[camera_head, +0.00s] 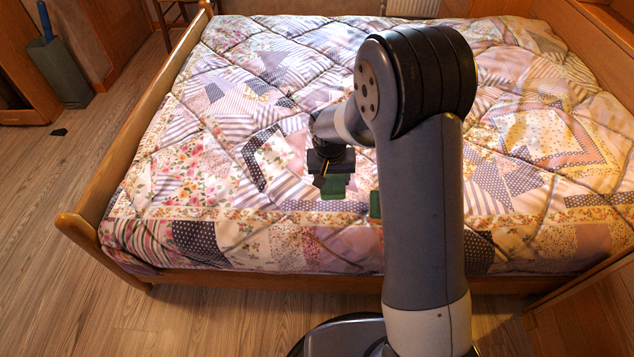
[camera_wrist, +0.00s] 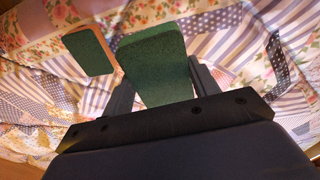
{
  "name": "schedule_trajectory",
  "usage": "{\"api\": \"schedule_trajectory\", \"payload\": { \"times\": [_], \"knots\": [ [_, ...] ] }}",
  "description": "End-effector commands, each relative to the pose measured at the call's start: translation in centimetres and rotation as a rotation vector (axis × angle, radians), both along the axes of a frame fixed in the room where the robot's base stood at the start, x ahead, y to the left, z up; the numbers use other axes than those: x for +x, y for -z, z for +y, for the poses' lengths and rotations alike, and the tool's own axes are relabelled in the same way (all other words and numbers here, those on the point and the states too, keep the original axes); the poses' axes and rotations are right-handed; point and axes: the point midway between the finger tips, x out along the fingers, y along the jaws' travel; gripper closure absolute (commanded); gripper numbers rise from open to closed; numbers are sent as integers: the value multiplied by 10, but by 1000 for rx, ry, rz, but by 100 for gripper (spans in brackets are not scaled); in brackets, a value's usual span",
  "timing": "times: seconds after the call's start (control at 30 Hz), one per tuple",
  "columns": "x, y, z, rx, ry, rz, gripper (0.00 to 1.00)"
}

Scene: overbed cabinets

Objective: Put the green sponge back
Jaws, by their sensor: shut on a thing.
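A green sponge (camera_wrist: 154,62) is between the two fingers of my gripper (camera_wrist: 163,88) in the wrist view, and the gripper is shut on it. In the head view this sponge (camera_head: 333,188) shows just below my gripper (camera_head: 328,172), over the near part of the bed. I cannot tell whether it touches the quilt. A second green block with an orange edge (camera_wrist: 88,52) shows left of the held one in the wrist view. In the head view this block (camera_head: 375,204) is partly hidden behind my arm.
The bed (camera_head: 230,130) has a patchwork quilt and a raised wooden side rail (camera_head: 130,140). A grey-green box (camera_head: 60,72) with a blue-handled thing stands on the floor at the left. A small dark object (camera_head: 59,132) lies near it. The left floor is mostly clear.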

Motion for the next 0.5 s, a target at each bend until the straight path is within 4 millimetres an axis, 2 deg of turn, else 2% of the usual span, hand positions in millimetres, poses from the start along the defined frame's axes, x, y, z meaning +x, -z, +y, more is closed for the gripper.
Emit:
{"api": "schedule_trajectory", "payload": {
  "times": [0.03, 0.17, 0.37, 0.5],
  "knots": [
    [5, 8, 15, 29, 7, 0, 80],
    [13, 7, 35, 71, 24, 3, 80],
    [14, 11, 40, 81, 29, 7, 80],
    [14, 22, 40, 80, 30, 7, 80]
  ]
}}
